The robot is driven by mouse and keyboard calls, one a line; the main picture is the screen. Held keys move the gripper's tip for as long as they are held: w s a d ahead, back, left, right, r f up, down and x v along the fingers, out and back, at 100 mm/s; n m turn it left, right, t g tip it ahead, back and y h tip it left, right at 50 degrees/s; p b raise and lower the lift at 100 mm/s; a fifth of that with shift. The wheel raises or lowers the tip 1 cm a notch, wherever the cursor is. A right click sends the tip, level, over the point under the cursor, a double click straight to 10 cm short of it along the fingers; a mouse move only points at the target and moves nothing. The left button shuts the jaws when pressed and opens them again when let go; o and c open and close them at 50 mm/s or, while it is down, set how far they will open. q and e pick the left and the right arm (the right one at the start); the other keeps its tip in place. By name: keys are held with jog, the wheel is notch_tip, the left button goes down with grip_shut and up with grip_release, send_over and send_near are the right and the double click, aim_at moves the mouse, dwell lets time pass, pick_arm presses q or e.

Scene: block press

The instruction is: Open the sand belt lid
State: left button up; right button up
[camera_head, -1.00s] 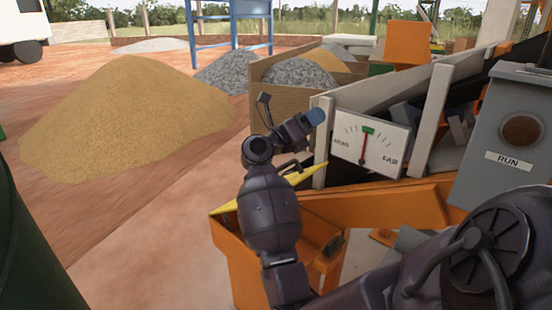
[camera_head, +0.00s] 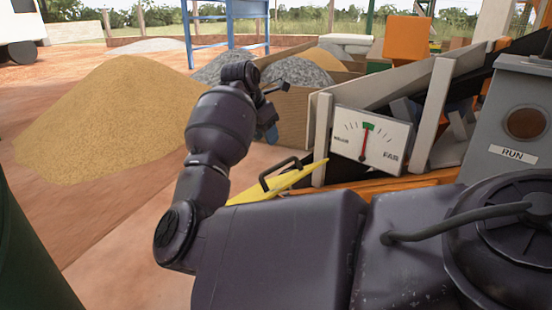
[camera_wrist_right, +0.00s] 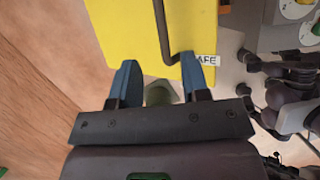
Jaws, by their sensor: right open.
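The yellow lid (camera_head: 290,181) with a dark bar handle (camera_head: 279,168) shows just left of the dial, partly hidden behind my right arm. I cannot tell how far it is raised. In the right wrist view the yellow lid (camera_wrist_right: 200,25) fills the top middle, with its bent handle (camera_wrist_right: 162,32) and a label reading "AFE". My right gripper (camera_head: 269,134) is beyond the lid and handle in the head view, its blue fingers partly hidden. In the wrist view my right gripper (camera_wrist_right: 160,78) is open, its fingers apart near the handle's bent end, holding nothing. My left gripper is not in view.
A dial panel (camera_head: 370,137) with a red needle stands right of the lid. A grey box marked RUN (camera_head: 513,125) is at the right. A sand pile (camera_head: 95,120) and gravel bin lie behind. A dark green drum (camera_head: 25,265) edges the left.

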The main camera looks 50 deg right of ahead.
jog(key=b+x, duration=0.3)
jog(key=x, duration=0.7)
jog(key=shift+d+f, duration=0.1)
jog(key=shift+f, duration=0.05)
grip_shut()
